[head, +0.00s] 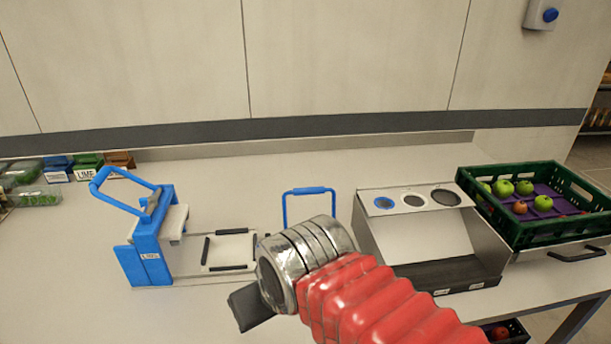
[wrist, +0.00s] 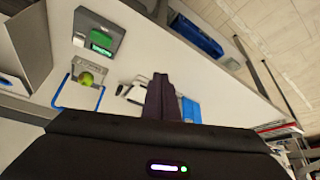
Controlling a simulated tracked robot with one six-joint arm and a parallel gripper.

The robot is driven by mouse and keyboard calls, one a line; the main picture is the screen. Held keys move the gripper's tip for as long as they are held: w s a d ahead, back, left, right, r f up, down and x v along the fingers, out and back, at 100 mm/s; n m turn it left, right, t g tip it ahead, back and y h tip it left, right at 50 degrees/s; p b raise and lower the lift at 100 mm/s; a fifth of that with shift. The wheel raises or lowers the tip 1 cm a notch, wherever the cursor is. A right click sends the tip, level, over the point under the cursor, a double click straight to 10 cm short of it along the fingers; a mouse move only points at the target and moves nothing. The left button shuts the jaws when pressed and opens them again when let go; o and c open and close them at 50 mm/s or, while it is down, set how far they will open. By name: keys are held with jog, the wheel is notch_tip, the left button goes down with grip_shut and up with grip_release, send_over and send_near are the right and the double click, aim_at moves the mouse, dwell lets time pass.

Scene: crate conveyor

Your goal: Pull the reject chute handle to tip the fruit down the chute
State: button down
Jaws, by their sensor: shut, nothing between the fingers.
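A blue U-shaped handle (head: 308,191) stands up behind my arm in the head view. In the wrist view the blue handle (wrist: 62,91) frames a small tray (wrist: 82,96) with a green fruit (wrist: 87,79) on it. My arm hides this fruit in the head view. My gripper (wrist: 160,98) is shut and empty, its dark fingers together and apart from the handle. In the head view the dark end of my gripper (head: 249,306) shows left of the handle, nearer the camera. I cannot tell which part is the chute.
A blue press (head: 148,250) stands at left beside a white plate (head: 230,249). A metal box with round holes (head: 420,199) and a green crate of fruit (head: 560,232) stand at right. A black bar handle (head: 577,255) sits below the crate. The counter's back middle is clear.

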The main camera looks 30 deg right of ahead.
jog(key=shift+w, duration=0.15)
jog(key=w+d+r+m, duration=0.1)
jog(key=w+d+r, duration=0.2)
jog(key=w, duration=0.2)
jog(key=w+d+r+m+h, duration=0.1)
jog(key=w+d+r, duration=0.1)
jog(key=w+d, duration=0.3)
jog(key=w+d+r, duration=0.2)
jog(key=w+r, duration=0.1)
jog(key=w, duration=0.3)
jog(key=w+d+m+h, duration=0.1)
jog(key=w+d, duration=0.6)
jog(key=d, duration=0.2)
jog(key=w+d+f+m, duration=0.1)
jog(key=w+d+m, duration=0.1)
jog(key=w+d, duration=0.5)
jog(key=d, duration=0.3)
jog(key=shift+d+f+h, duration=0.25)
jog(key=shift+h, duration=0.15)
